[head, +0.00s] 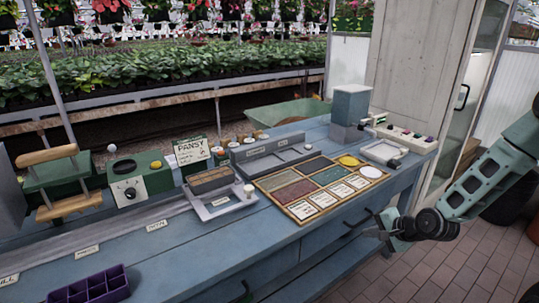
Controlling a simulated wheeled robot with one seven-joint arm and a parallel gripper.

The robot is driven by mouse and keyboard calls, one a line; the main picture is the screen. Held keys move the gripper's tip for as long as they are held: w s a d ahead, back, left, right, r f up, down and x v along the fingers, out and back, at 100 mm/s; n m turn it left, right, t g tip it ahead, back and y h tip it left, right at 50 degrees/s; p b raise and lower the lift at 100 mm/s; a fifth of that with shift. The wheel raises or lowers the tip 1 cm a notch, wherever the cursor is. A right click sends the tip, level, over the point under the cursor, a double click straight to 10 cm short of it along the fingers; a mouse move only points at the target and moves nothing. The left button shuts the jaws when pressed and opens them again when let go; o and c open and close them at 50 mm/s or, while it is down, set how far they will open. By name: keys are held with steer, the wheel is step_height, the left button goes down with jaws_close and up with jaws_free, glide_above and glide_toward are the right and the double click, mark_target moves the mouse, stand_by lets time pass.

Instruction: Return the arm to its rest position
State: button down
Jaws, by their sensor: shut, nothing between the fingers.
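My arm (480,183) reaches in from the right edge of the head view, grey-green with dark joints. My gripper (378,231) is at its left end, in front of the blue workbench's front edge at the right part of the bench. It is small in the picture and looks shut and empty. Whether it touches the bench front cannot be told from this one view.
The blue workbench (290,240) carries a sectioned wooden tray (302,222), a small tray with a brown block (212,180), a green device (140,178) and a purple compartment box (90,289). Tiled floor (455,270) lies clear at the lower right. A pale cabinet (415,60) stands behind.

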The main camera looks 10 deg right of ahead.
steer(key=s+a+r+n+g+h, duration=0.1)
steer(key=s+a+r+n+g, duration=0.2)
steer(key=a+r+n, duration=0.5)
steer(key=s+a+r+n+g, duration=0.3)
steer(key=a+r+n, duration=0.1)
steer(key=a, duration=0.7)
steer(key=s+a+r+n+g+h, duration=0.1)
steer(key=s+a+r+n, duration=0.3)
steer(key=s, duration=0.6)
steer(key=s+a+r+n+g, duration=0.1)
steer(key=s+a+r+n, duration=0.4)
steer(key=s, duration=0.6)
step_height(320, 180, up, 2)
steer(key=shift+s+a+r+n+g+h+p, duration=0.2)
steer(key=shift+s+a+n+g+h+p, duration=0.15)
steer(key=shift+a, duration=0.8)
